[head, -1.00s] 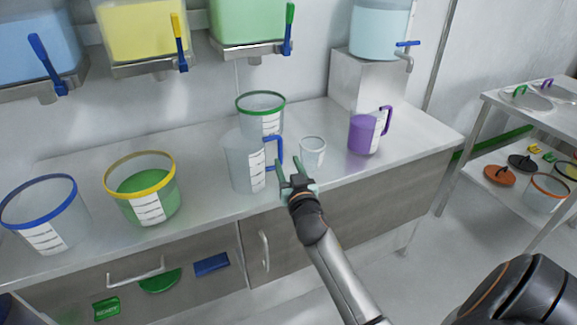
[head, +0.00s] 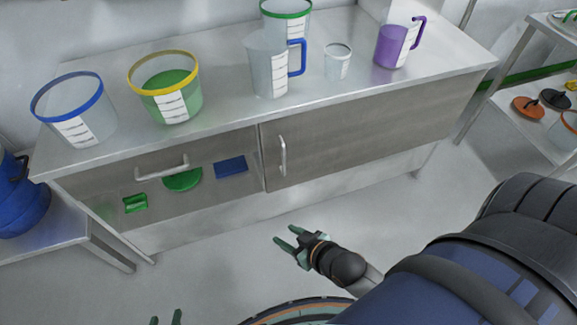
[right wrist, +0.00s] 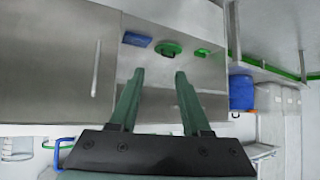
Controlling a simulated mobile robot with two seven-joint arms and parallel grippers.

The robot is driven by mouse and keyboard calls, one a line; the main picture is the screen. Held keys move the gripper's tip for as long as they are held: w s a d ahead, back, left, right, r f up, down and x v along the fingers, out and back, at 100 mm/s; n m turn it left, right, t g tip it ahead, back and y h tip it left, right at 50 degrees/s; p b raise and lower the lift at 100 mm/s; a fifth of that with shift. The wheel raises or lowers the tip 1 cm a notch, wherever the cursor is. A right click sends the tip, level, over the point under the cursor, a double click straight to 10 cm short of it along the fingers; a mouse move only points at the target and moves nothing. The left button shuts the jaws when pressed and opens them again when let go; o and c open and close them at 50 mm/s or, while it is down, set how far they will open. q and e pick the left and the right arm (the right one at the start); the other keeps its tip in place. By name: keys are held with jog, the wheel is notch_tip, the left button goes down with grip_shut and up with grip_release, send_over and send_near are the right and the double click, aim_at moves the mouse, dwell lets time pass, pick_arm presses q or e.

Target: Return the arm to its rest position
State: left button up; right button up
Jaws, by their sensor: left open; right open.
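My right gripper (head: 284,238) is open and empty, low in front of the cabinet and clear of the counter. Its two green fingers stand apart in the right wrist view (right wrist: 155,95), with nothing between them. My left gripper (head: 165,319) shows only as two parted fingertips at the bottom edge of the head view; the rest is out of frame. A clear jug with a blue handle (head: 268,70) and a small clear beaker (head: 337,62) stand upright on the counter, apart from both grippers.
The steel counter (head: 225,118) also holds a blue-rimmed bucket (head: 75,108), a yellow-rimmed bucket (head: 168,88) and a purple jug (head: 397,45). A blue drum (head: 22,200) stands left. Open floor lies in front.

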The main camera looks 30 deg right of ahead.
jog(key=shift+g+y, duration=0.4)
jog(key=s+a, duration=0.1)
jog(key=s+a+f, duration=0.1)
jog(key=s, duration=0.1)
jog(key=shift+s+a, duration=0.1)
jog(key=shift+s, duration=0.1)
notch_tip(320, 180, up, 6)
jog(key=d+p, duration=0.1)
jog(key=p, duration=0.6)
jog(key=shift+s+r, duration=0.15)
jog(key=shift+s, duration=0.1)
